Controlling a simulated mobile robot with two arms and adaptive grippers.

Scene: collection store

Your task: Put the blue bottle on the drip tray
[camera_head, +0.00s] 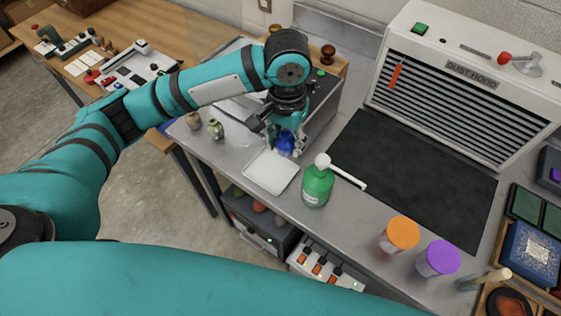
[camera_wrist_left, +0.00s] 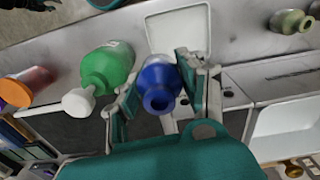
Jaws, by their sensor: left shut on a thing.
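My left gripper (camera_head: 285,147) is shut on the blue bottle (camera_head: 286,139), just behind the far edge of the white drip tray (camera_head: 270,173). In the left wrist view the blue bottle (camera_wrist_left: 158,84) is between the two fingers, with its neck towards the camera. The drip tray (camera_wrist_left: 178,30) shows beyond it there and looks empty. I cannot tell whether the bottle's base touches the worktop or hangs above it. My right gripper is not in view.
A green bottle (camera_head: 317,188) with a white spout stands close to the tray's right side. Two small jars (camera_head: 215,129) stand left of the tray. Orange-lidded (camera_head: 402,233) and purple-lidded (camera_head: 442,258) jars stand right. A dust hood (camera_head: 465,80) is at the back.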

